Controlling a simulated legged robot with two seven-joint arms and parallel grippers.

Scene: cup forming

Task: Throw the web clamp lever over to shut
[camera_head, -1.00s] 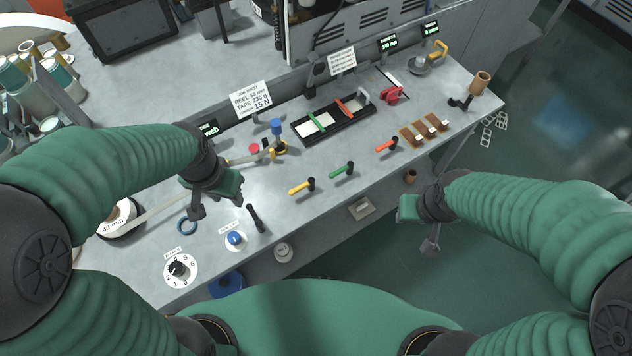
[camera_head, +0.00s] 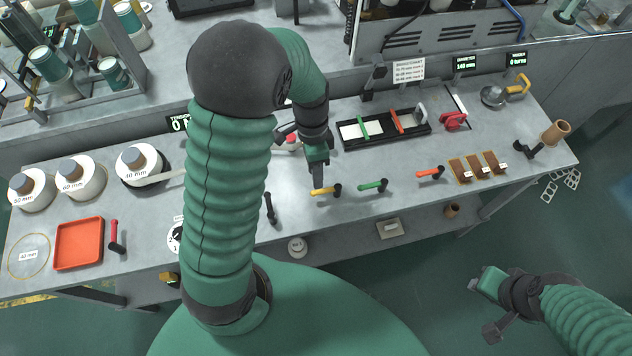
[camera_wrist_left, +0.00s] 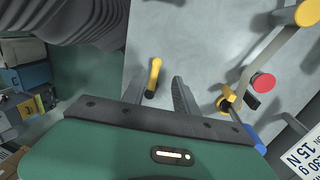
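Three levers stand near the bench's front edge: a yellow-handled one (camera_head: 325,191), a green one (camera_head: 373,186) and an orange one (camera_head: 430,173). No label shows which is the web clamp lever. My left gripper (camera_head: 318,182) points down at the yellow lever, its tips close to the handle. In the left wrist view the yellow handle (camera_wrist_left: 153,76) shows between the two dark fingers (camera_wrist_left: 158,94), which stand apart; contact cannot be told. My right gripper (camera_head: 482,290) is off the bench front over the floor, its fingers unclear.
A black tray (camera_head: 385,129) with green and orange bars lies behind the levers. Brown pieces (camera_head: 478,166) lie to the right. A black rod (camera_head: 269,207) stands left of the yellow lever. A red button (camera_wrist_left: 262,82) and a yellow-ended arm show in the wrist view.

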